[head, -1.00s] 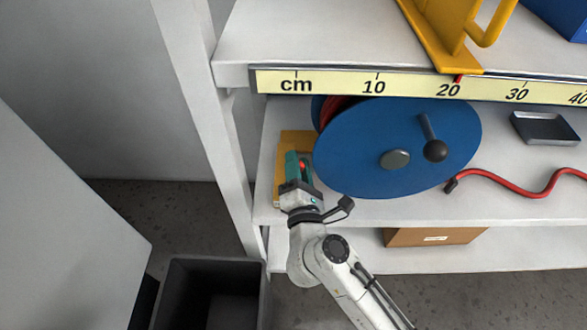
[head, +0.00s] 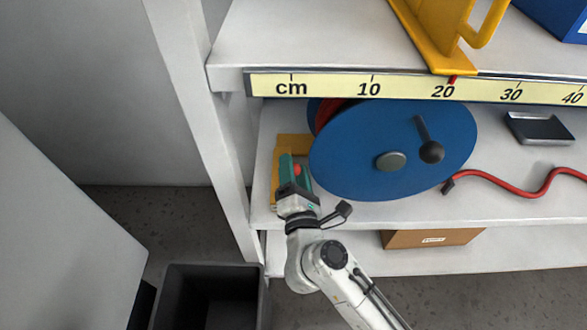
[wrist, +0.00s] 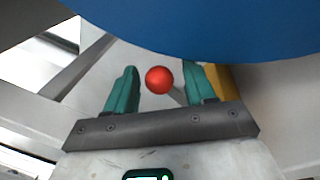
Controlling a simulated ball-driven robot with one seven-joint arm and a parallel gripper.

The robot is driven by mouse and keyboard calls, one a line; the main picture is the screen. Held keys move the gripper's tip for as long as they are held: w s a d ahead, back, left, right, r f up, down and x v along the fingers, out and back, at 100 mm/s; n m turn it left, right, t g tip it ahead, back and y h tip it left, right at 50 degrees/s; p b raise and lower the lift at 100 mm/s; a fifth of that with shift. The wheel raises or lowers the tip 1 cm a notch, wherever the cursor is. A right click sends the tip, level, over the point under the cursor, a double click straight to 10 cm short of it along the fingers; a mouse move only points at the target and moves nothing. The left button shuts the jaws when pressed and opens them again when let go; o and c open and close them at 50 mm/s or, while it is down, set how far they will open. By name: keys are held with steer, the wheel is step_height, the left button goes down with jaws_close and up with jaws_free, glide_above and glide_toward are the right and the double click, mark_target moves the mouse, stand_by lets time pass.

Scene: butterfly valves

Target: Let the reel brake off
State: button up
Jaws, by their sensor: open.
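The blue reel (head: 350,150) with red hose on it stands on the middle shelf, with a grey hub and a black-knobbed crank on its face. It also fills the top of the wrist view (wrist: 200,25). A red ball knob (head: 297,169), likely the brake lever's end, sits left of the reel. In the wrist view the red knob (wrist: 159,80) lies between my teal fingertips, with a gap on either side; a thin grey rod runs from it. My gripper (head: 295,170) is open around the knob.
A yellow bracket (head: 292,142) stands behind my gripper. The upper shelf's ruler edge (head: 410,88) overhangs the reel. A red hose end (head: 500,185) and a dark tray (head: 540,128) lie right. A black bin (head: 212,295) stands below left.

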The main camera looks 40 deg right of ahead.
steer(key=b+v, duration=0.2)
steer(key=v, duration=0.8)
steer(key=shift+s, duration=0.25)
